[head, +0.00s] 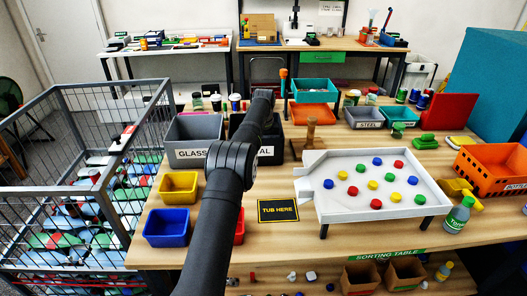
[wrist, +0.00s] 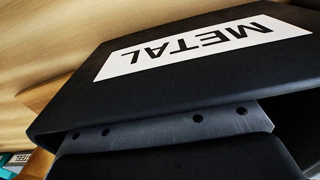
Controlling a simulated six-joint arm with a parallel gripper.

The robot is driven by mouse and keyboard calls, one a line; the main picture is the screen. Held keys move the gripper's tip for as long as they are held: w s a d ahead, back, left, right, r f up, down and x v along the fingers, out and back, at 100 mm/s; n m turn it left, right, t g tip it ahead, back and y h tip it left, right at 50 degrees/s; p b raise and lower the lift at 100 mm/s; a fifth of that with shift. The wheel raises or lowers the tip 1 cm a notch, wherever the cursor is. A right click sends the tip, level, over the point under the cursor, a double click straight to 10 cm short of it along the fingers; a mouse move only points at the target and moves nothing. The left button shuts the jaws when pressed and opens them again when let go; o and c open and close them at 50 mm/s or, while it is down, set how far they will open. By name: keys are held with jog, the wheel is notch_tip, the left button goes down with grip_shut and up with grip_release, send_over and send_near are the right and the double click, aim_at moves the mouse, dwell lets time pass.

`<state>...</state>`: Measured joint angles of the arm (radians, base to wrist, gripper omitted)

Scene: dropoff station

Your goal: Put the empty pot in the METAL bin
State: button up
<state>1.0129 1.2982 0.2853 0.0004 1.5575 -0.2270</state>
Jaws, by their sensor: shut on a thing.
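The METAL bin (head: 275,133) is a black open box on the table, partly hidden behind my arm. Its black wall with the white METAL label (wrist: 185,47) fills much of the wrist view, upside down and very close. My gripper (wrist: 165,130) shows at the bottom of the wrist view as a grey plate with holes and a dark body, right by the bin wall. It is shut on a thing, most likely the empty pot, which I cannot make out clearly. In the head view my arm reaches over the bin and hides the gripper.
The grey GLASS bin (head: 195,140) stands left of the METAL bin. An orange tray (head: 314,117) and a wooden peg (head: 311,132) are to the right. A white sorting tray (head: 345,208) with coloured discs is in front right. Yellow (head: 178,187) and blue (head: 166,227) boxes stand front left.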

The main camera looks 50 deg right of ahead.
jog(key=shift+f, duration=0.55)
jog(key=shift+f, duration=0.15)
jog(key=o, duration=1)
jog(key=shift+o, duration=0.2)
notch_tip(320, 180, up, 8)
jog(key=shift+f, duration=0.1)
jog(key=shift+f, duration=0.1)
